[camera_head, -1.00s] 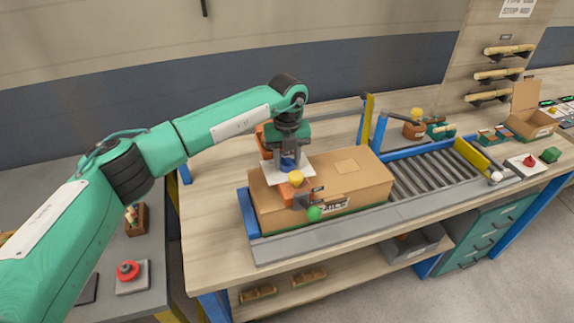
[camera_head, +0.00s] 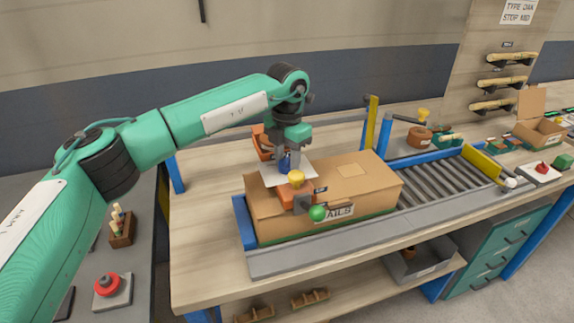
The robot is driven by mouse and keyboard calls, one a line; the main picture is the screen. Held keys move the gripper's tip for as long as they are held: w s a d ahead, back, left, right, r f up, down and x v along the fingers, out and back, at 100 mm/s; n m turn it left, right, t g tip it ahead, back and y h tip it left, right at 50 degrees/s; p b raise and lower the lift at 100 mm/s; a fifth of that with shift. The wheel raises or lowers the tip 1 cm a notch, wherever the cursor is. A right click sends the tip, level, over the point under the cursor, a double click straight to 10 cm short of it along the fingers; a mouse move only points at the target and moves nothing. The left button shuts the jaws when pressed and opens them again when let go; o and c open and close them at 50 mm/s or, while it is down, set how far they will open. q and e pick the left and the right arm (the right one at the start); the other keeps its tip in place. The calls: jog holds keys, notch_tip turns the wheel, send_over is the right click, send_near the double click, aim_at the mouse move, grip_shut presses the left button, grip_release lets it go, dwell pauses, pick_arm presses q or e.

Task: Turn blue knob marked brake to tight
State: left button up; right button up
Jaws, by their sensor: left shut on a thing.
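My right gripper does not show.
Rollers (camera_head: 436,183) run to the right. A red button (camera_head: 107,284) sits at lower left.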

pick_arm(q)
jog(key=shift+m+b, duration=0.65)
jog(key=shift+m, duration=1.35)
jog(key=shift+r, duration=0.1)
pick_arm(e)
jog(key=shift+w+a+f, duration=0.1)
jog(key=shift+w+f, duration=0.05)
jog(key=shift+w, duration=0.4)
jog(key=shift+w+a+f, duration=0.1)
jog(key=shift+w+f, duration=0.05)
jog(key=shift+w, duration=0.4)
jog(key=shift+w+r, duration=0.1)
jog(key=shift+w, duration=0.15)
pick_arm(q)
jog(key=o, duration=1)
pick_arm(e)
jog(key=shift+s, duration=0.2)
